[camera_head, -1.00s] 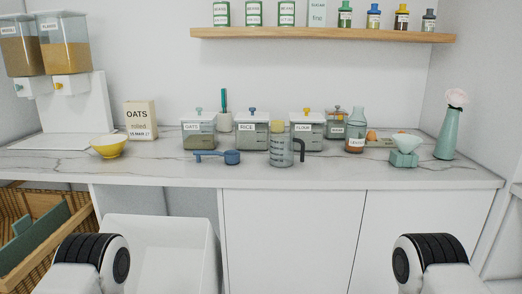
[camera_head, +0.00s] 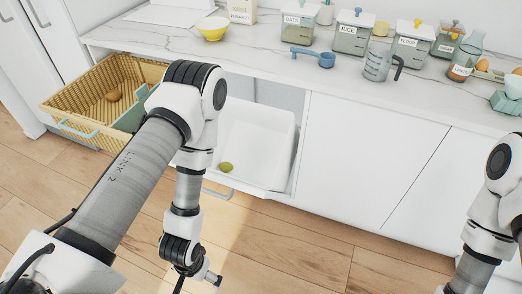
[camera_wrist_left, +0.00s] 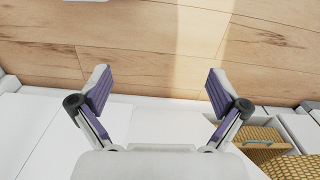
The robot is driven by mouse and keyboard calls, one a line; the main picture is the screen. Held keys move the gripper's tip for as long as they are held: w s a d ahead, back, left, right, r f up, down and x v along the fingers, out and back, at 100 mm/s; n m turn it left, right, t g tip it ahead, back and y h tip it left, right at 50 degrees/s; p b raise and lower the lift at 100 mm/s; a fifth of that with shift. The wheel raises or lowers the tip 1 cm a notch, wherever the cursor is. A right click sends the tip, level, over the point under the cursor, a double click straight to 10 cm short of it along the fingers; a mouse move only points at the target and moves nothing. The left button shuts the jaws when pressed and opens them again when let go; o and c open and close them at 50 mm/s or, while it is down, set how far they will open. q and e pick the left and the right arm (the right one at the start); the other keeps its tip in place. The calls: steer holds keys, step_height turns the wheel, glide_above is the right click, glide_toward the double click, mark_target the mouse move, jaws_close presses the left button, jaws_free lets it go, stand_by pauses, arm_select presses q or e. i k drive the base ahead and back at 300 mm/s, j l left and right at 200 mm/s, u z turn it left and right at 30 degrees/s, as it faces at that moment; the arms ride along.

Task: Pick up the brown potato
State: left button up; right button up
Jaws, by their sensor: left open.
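The wicker basket also shows at the lower right of the left wrist view (camera_wrist_left: 262,134), apart from the fingers. The potato is not visible there. My right gripper is out of view.
A white bin (camera_head: 262,135) stands right of the basket with a small green-brown item (camera_head: 226,168) in it. White cabinet doors (camera_head: 350,150) continue right. The counter (camera_head: 250,60) above holds a yellow bowl (camera_head: 212,29), a blue scoop (camera_head: 313,58), jars and a measuring jug (camera_head: 378,63).

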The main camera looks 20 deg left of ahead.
mark_target(113, 96)
steer(key=u, duration=1.7)
steer(key=z, duration=0.35)
